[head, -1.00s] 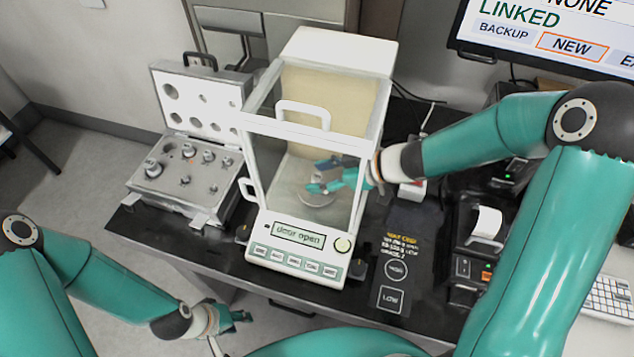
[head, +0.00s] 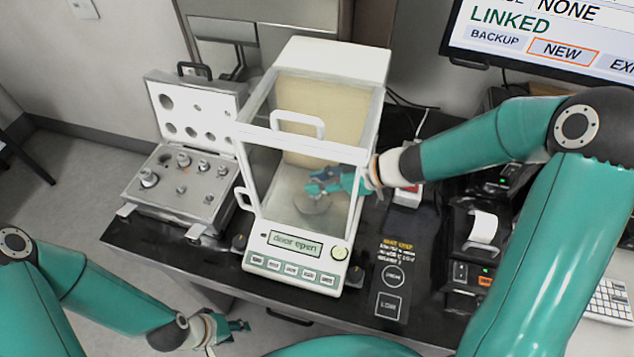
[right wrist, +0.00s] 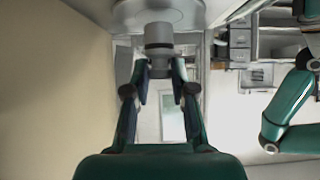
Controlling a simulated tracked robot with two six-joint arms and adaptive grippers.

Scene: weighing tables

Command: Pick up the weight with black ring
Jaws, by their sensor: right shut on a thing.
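My right gripper (head: 318,186) reaches through the open right side of the balance (head: 338,62), above its round weighing pan (head: 312,204). In the right wrist view the right gripper (right wrist: 160,82) is shut on a silver cylindrical weight (right wrist: 158,36) with a dark band. The pan's round plate (right wrist: 160,14) shows at the top of that view, close to the weight's end; I cannot tell whether they touch. In the head view the gripper mostly hides the weight. My left gripper (head: 238,326) hangs low before the table's front edge, holding nothing visible; its finger gap is unclear.
An open weight case (head: 165,205) with several silver weights stands left of the balance. The balance display (head: 295,245) reads "door open". The balance's glass walls and frame surround my right gripper closely. A printer (head: 480,250) and a monitor (head: 545,40) are at the right.

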